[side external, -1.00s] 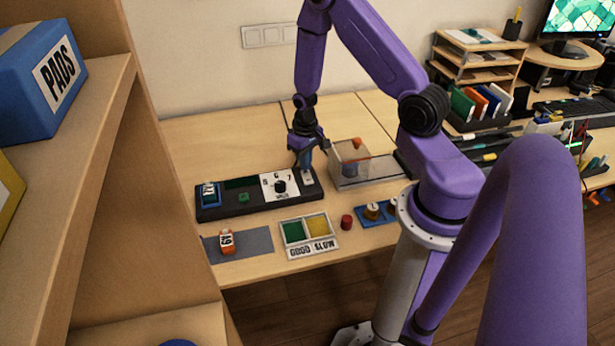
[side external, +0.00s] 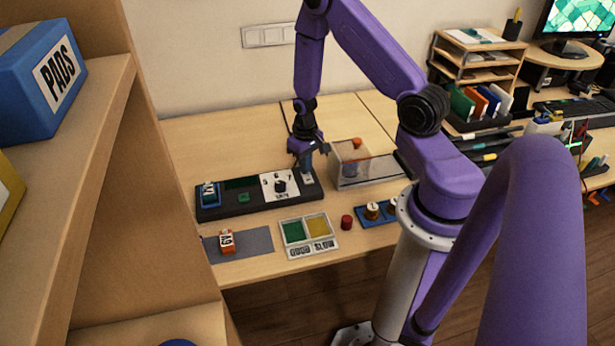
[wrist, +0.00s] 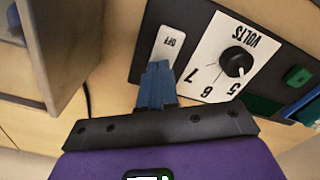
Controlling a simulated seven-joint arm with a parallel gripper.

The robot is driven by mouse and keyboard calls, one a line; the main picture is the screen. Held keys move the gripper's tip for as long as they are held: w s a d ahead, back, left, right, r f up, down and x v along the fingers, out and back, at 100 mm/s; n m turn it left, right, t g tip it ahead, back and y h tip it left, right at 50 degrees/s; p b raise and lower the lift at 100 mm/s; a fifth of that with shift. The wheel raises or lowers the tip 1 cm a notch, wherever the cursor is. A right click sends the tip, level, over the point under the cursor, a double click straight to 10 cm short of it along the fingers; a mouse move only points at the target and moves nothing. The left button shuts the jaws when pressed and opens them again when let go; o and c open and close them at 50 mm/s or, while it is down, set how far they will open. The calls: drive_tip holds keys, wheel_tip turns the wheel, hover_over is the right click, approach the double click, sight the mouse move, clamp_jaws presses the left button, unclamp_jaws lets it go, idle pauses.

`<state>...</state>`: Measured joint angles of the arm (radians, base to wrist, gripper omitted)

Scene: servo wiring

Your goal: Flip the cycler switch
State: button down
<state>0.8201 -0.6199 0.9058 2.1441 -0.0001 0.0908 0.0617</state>
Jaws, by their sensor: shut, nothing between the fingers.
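The cycler is a long black box (side external: 222,212) on the table. It carries a white VOLTS plate with a black knob (side external: 280,186), which also shows in the wrist view (wrist: 236,62). The white switch plate marked OFF (wrist: 168,45) is at the box's end, beside the dial, in the wrist view. My gripper (wrist: 158,68) is shut and empty, its blue fingertips at the lower edge of the OFF plate. I cannot tell whether they touch it. In the side view my gripper (side external: 307,172) is over the box's right end, and the switch there is mostly hidden.
A clear box with an orange and blue part (side external: 350,160) stands right of my gripper. A blue servo (side external: 209,194) sits at the cycler's left end. In front are an orange servo (side external: 227,241) on a grey mat, a green and yellow tray (side external: 306,233) and a red cap (side external: 347,222).

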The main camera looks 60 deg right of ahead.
drive_tip(key=shift+r, duration=3.4)
drive_tip(key=shift+a, duration=0.1)
drive_tip(key=s+a+r+n, duration=0.35)
drive_tip(key=a+r, duration=0.25)
drive_tip(key=a, duration=0.2)
drive_tip(key=s+a+r+n, duration=0.3)
drive_tip(key=a+r+n, duration=0.25)
drive_tip(key=a, duration=0.35)
drive_tip(key=s+a+r+n, duration=0.2)
drive_tip(key=s+r+n, duration=0.1)
drive_tip(key=s, duration=0.4)
drive_tip(key=s+a+r+n, duration=0.1)
drive_tip(key=s+r+n, duration=0.2)
drive_tip(key=s, duration=0.5)
drive_tip(key=shift+s+a+r+n, duration=0.2)
drive_tip(key=shift+a+r+n, duration=0.15)
drive_tip(key=shift+r, duration=0.3)
drive_tip(key=c, duration=1.8)
unclamp_jaws()
